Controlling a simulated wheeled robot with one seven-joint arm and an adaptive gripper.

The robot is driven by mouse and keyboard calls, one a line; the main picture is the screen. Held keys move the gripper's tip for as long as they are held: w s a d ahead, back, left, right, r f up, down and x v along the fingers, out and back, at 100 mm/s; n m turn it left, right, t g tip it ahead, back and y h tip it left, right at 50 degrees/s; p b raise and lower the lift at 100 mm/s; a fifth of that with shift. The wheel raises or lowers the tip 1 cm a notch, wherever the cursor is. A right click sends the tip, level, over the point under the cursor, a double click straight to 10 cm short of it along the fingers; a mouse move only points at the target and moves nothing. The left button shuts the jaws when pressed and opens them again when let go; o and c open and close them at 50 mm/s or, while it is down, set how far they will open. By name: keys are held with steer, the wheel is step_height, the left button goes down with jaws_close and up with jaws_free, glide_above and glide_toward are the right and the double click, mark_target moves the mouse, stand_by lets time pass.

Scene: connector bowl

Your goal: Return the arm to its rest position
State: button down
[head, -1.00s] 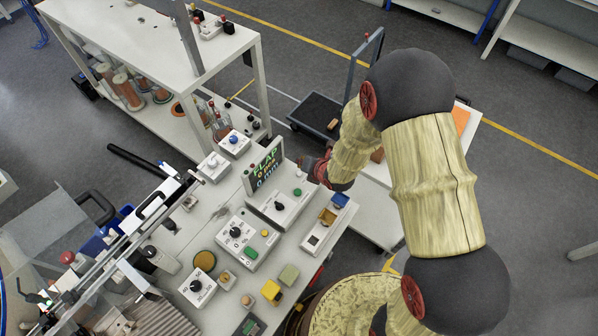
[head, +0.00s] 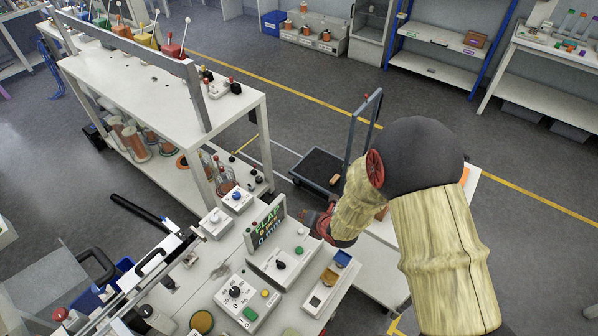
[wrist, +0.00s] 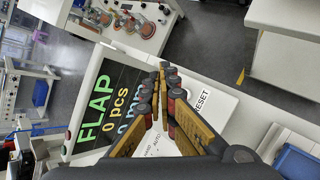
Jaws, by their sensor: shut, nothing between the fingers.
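My arm reaches down the right side of the head view, with its wood-textured links and dark joints in sight. In the head view my gripper (head: 314,220) is small and partly hidden by my own wrist, beside the flap display box. In the wrist view my gripper (wrist: 163,72) is shut, its yellow and dark fingers close together with nothing between them. Behind the fingers is the display box (wrist: 98,98) reading FLAP, 0 pcs. The same display (head: 267,226) shows in the head view. I cannot tell the exact gap between fingers and box.
The control table (head: 215,258) holds several switch boxes. A white shelf bench (head: 150,80) stands behind it. A cart (head: 322,170) with an upright handle is behind the gripper. A white table (head: 372,262) lies under my arm. Grey floor is open toward the back.

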steer(key=shift+m, duration=0.4)
steer(key=s+d+f+m+g+h, duration=0.1)
steer(key=s+d+m+g+h, duration=0.15)
steer(key=s+d+m, duration=0.35)
steer(key=s+d+f+m+g+h, duration=0.1)
steer(key=s+d+f+m+g, duration=0.15)
steer(key=s+m, duration=0.4)
steer(key=s+d+r+m+b, duration=0.2)
steer(key=s+r+m, duration=0.3)
steer(key=r, duration=0.4)
steer(key=s+d+r+m+t+b, duration=0.1)
steer(key=s+r+m+b, duration=0.3)
steer(key=r+m, duration=0.4)
steer(key=s+d+r+m+t+b, duration=0.1)
steer(key=s+d+r+m+b, duration=0.2)
steer(key=r, duration=0.9)
steer(key=s+d+m+h, duration=0.1)
steer(key=s+m, duration=0.2)
steer(key=shift+s, duration=0.25)
steer(key=c, duration=2.6)
jaws_free()
